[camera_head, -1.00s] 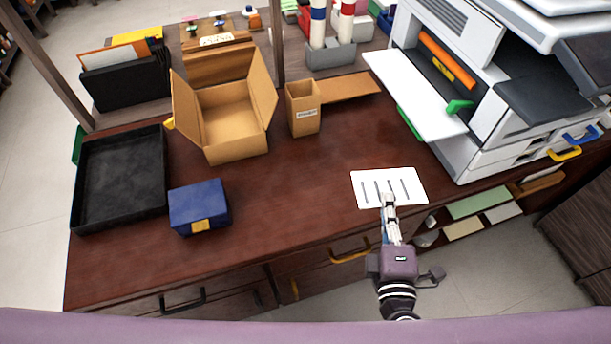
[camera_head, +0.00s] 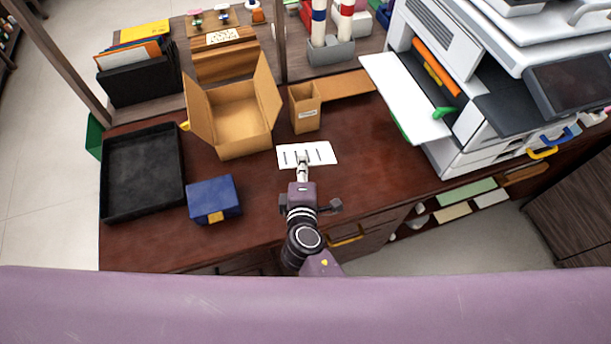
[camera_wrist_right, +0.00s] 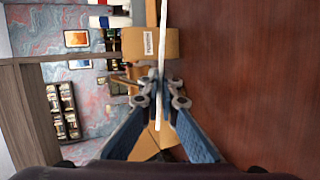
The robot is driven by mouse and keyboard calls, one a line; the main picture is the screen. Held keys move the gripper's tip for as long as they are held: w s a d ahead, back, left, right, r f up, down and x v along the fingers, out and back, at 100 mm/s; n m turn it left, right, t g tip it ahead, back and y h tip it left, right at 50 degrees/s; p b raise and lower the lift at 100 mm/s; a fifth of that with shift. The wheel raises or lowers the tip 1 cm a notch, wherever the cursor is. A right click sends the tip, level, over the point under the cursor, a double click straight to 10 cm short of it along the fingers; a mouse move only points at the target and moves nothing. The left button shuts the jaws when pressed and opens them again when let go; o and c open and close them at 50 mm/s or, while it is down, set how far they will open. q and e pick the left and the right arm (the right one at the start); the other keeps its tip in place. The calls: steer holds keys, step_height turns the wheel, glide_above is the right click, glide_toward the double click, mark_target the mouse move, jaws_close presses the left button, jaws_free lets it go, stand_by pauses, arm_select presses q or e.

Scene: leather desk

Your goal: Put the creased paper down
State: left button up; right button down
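The creased paper (camera_head: 322,152) is a small white sheet with several dark lines across it. It is over the middle of the desk, in front of the small brown carton. My right gripper (camera_head: 303,166) is shut on its near edge. In the right wrist view the paper (camera_wrist_right: 163,45) shows edge-on as a thin white strip between the fingertips (camera_wrist_right: 160,95), apart from the desk surface and roughly parallel to it. How high it is above the desk is hard to tell. My left gripper is not in view.
A black tray (camera_head: 177,200) and a blue box (camera_head: 214,195) are at the left. An open cardboard box (camera_head: 238,120) and a small carton (camera_head: 305,112) stand behind the paper. A white printer (camera_head: 455,70) stands at the right.

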step_height(320, 180, down, 10)
steer(key=b, duration=0.8)
steer(key=shift+r, duration=0.25)
steer(key=c, duration=2.3)
jaws_free()
steer(key=shift+r, duration=0.1)
steer(key=shift+p+v, duration=0.8)
steer(key=shift+v, duration=3.2)
steer(key=shift+d, duration=0.1)
steer(key=s+r+p, duration=0.1)
steer(key=r+p, duration=0.1)
steer(key=s+r+p, duration=0.1)
steer(key=r, duration=0.1)
steer(key=r+p, duration=0.2)
steer(key=r, duration=0.1)
steer(key=shift+s+p, duration=0.35)
steer(key=shift+s, duration=0.05)
